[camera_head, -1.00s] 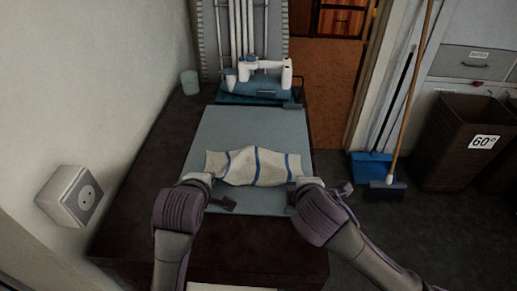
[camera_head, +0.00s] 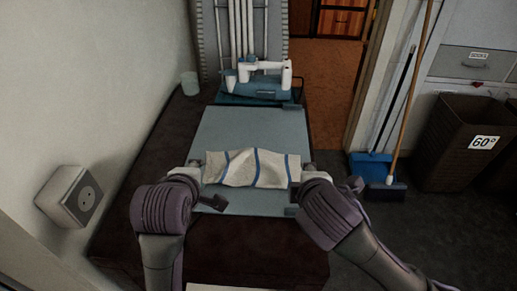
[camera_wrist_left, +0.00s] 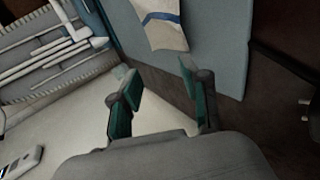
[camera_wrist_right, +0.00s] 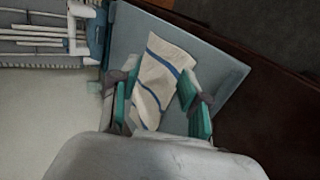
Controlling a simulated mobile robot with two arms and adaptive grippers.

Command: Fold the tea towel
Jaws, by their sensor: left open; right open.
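The tea towel (camera_head: 245,167), off-white with blue stripes, lies across the near part of the pale blue-grey board in the head view. It looks slightly rumpled, with an uneven far edge. It also shows in the left wrist view (camera_wrist_left: 162,28) and the right wrist view (camera_wrist_right: 152,85). My left gripper (camera_wrist_left: 155,95) is open and empty, beside the towel's left end and apart from it. My right gripper (camera_wrist_right: 158,95) is open at the towel's right end, its fingers on either side of the cloth in the wrist view. Whether they touch it I cannot tell.
The board (camera_head: 250,127) is bare beyond the towel. A blue-and-white appliance (camera_head: 262,80) stands at its far end, with a pale cup (camera_head: 190,83) to its left. A wall socket box (camera_head: 70,196) is at left; a brown basket (camera_head: 460,142) stands at right.

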